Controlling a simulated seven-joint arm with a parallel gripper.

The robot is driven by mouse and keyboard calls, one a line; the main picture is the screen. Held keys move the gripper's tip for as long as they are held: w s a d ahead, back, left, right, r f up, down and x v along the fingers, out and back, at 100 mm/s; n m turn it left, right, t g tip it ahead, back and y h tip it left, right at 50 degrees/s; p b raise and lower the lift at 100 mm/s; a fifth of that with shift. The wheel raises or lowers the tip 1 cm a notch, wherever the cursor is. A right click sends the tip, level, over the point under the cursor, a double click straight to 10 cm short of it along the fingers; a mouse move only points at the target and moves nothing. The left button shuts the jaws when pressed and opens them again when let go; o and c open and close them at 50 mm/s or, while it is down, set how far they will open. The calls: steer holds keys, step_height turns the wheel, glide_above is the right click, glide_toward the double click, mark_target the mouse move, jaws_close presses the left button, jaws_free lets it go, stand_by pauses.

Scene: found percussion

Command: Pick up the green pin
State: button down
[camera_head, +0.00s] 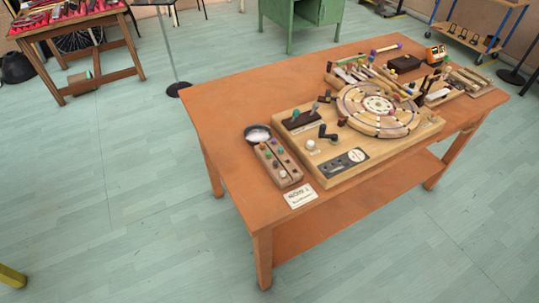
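A small wooden pin block (291,183) with several coloured pins lies on the orange wooden table, left of the large wooden board. One pin in its upper part, the green pin (280,150), looks green. Another pin in the block also looks greenish, and the pins are too small to tell apart surely. White and dark pins stand in the same block. My gripper is not in view.
The orange table (222,97) also bears a board (350,182) with a round pegged wheel (379,104), a dark bowl (257,134) touching or close to the block, and a paper card (300,196). The table's left part is bare. A thin stand (172,50) rises behind.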

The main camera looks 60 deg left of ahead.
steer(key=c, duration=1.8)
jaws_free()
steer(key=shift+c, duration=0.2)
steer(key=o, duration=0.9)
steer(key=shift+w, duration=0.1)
